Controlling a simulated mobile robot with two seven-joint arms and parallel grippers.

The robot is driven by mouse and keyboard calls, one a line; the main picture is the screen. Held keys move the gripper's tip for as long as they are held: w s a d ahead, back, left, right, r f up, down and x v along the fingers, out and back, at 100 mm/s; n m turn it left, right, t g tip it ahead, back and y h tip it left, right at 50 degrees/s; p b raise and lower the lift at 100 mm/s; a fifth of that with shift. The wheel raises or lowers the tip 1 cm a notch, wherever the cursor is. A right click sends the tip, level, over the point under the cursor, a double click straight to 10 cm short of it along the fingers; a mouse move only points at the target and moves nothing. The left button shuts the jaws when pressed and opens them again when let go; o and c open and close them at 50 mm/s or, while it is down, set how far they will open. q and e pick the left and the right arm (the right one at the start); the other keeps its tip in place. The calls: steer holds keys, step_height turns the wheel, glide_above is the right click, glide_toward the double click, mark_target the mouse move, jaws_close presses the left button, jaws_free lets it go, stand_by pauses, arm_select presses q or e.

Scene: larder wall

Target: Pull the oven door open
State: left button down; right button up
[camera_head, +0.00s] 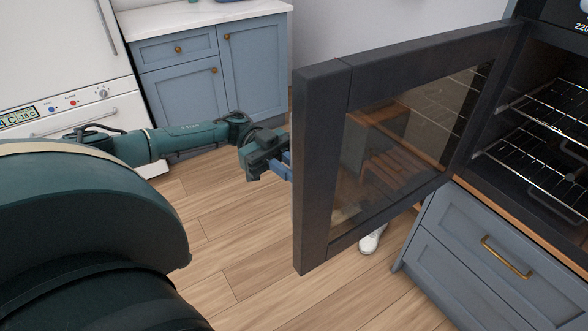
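The oven door (318,165) is a dark framed panel with a glass window (415,140). It stands swung well open, out from the oven (545,110) at the right, and its inner side faces me. My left gripper (285,165) is at the door's far left edge, on its outer side. Its blue fingers run behind the door frame, so their tips and any handle there are hidden. I cannot tell whether they are closed on anything. My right gripper is not in view.
Wire racks (545,105) show inside the oven. A blue drawer unit (490,255) with a brass handle is below it. A blue cabinet (215,65) and a white appliance (60,70) stand at the back left. Wooden floor (235,235) is clear left of the door.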

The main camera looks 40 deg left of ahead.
arm_select(q)
steer(key=c, duration=1.5)
jaws_free()
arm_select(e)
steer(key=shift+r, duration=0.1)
arm_select(q)
steer(key=shift+o, duration=0.2)
steer(key=w+a+b, duration=0.1)
steer(key=a+b, duration=0.7)
steer(key=a, duration=0.5)
steer(key=shift+w, duration=0.4)
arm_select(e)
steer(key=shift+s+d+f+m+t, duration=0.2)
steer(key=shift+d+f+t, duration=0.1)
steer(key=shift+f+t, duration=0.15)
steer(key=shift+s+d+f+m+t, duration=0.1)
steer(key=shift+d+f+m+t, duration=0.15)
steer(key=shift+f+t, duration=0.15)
